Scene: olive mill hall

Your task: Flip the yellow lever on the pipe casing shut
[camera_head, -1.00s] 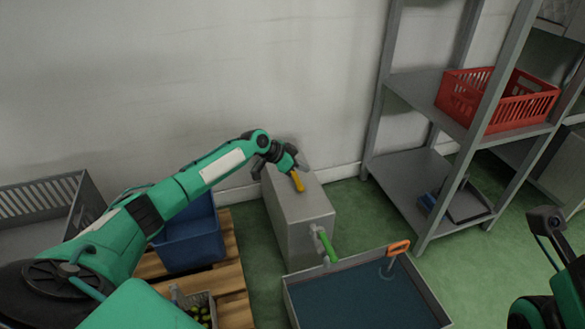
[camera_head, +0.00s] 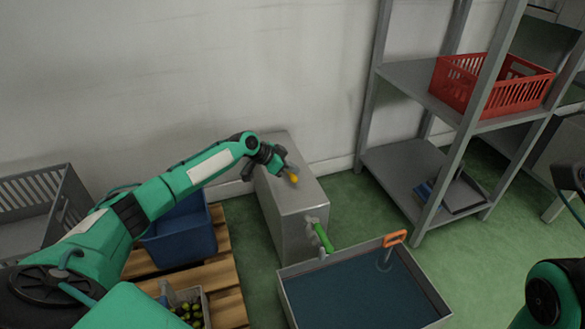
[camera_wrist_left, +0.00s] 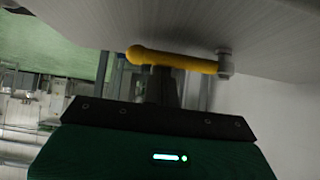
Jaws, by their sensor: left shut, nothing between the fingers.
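The grey pipe casing (camera_head: 292,215) stands against the wall. The yellow lever (camera_head: 294,178) is on its top, partly hidden by my left gripper (camera_head: 284,168). In the left wrist view the lever (camera_wrist_left: 180,60) lies lengthwise across the picture, from a rounded free end at left to a grey pivot at right. My left gripper's fingers (camera_wrist_left: 162,85) are shut and empty, right up against the lever's side; I cannot tell whether they touch. A green-handled valve (camera_head: 322,238) is on the casing's front. My right gripper is not seen; only part of that arm shows at the right edge.
A grey basin (camera_head: 441,309) with dark liquid and an orange-handled tool (camera_head: 395,239) stands in front of the casing. A blue bin (camera_head: 182,238) and a pallet (camera_head: 229,282) are at left. A metal shelf with a red crate (camera_head: 463,90) stands at right.

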